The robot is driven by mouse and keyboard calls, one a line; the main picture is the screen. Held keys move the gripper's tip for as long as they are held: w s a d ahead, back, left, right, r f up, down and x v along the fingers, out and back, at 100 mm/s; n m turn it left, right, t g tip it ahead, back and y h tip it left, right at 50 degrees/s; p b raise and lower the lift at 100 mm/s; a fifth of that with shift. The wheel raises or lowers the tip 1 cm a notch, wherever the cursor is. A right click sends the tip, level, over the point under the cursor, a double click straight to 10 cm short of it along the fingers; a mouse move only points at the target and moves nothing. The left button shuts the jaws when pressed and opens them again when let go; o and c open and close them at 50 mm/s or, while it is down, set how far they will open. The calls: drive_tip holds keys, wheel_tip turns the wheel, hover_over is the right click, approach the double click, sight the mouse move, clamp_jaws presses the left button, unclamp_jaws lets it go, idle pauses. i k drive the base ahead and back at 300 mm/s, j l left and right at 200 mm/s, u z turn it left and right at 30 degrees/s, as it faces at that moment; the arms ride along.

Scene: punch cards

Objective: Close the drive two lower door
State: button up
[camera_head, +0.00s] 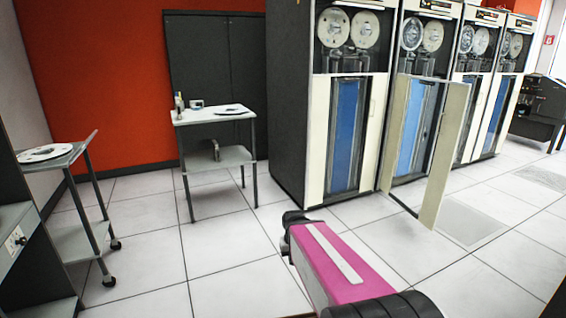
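The drive two lower door (446,155) is on the second tape drive cabinet (425,57) from the left, in the right half of the head view. It is a cream-edged frame with a see-through middle. It stands open, swung out from the cabinet front over the floor. The blue interior of the drive shows behind and through it. Which side carries the hinge is hard to tell. My pink arm link with a white stripe is in the lower middle, apart from the door. My gripper's fingers are not visible.
The first drive (330,110) stands left of drive two with its lower door shut. More drives (480,90) stand to the right. A small table (214,117) is at left centre, and a wheeled cart (78,155) at far left. Tiled floor (390,245) before the drives is clear.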

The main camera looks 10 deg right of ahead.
sight(458, 94)
drive_tip(key=i+l+z, duration=0.1)
drive_tip(key=i+z, duration=0.6)
drive_tip(key=z, duration=0.15)
drive_tip(key=i+j+z, duration=0.15)
drive_tip(key=i+z, duration=0.25)
drive_tip(key=k, duration=0.05)
